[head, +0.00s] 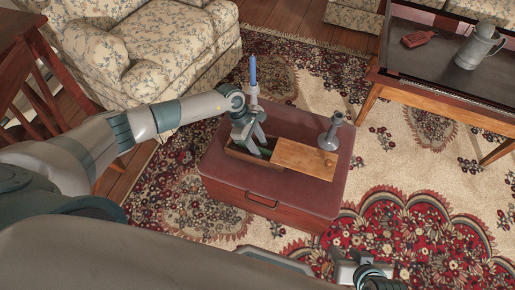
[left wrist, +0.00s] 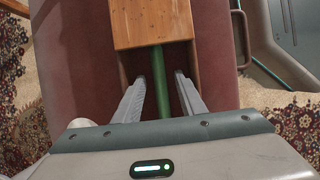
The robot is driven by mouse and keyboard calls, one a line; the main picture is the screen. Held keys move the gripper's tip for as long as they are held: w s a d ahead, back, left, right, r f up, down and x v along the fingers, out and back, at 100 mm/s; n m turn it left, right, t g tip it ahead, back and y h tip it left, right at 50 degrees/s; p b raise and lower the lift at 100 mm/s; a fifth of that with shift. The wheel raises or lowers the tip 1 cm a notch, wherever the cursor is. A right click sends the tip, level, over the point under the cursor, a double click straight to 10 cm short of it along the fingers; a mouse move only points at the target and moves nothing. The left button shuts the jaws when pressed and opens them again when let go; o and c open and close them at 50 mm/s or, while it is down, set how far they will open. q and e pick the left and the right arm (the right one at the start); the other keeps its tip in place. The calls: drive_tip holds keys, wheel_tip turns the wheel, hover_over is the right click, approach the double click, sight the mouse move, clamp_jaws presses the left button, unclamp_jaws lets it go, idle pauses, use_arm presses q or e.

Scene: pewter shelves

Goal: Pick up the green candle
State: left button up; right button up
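The green candle (head: 265,151) lies in the open part of a wooden box (head: 237,152) on a dark red chest. In the left wrist view the candle (left wrist: 161,92) runs lengthwise, its far end under the box's lid (left wrist: 150,22). My left gripper (head: 261,143) points down into the box. Its two fingers (left wrist: 161,88) are apart, one on each side of the candle, with a gap visible on both sides. My right gripper (head: 357,262) is low in the head view, away from the chest; its finger opening is unclear.
The light wood lid (head: 306,159) covers the box's right part. A grey candlestick (head: 330,135) stands behind it. A blue candle (head: 253,70) stands upright behind my left gripper. A table (head: 440,92) with a metal jug (head: 478,47) is at the upper right.

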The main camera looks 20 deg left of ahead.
use_arm(q)
clamp_jaws()
drive_tip(key=shift+w+r, duration=0.1)
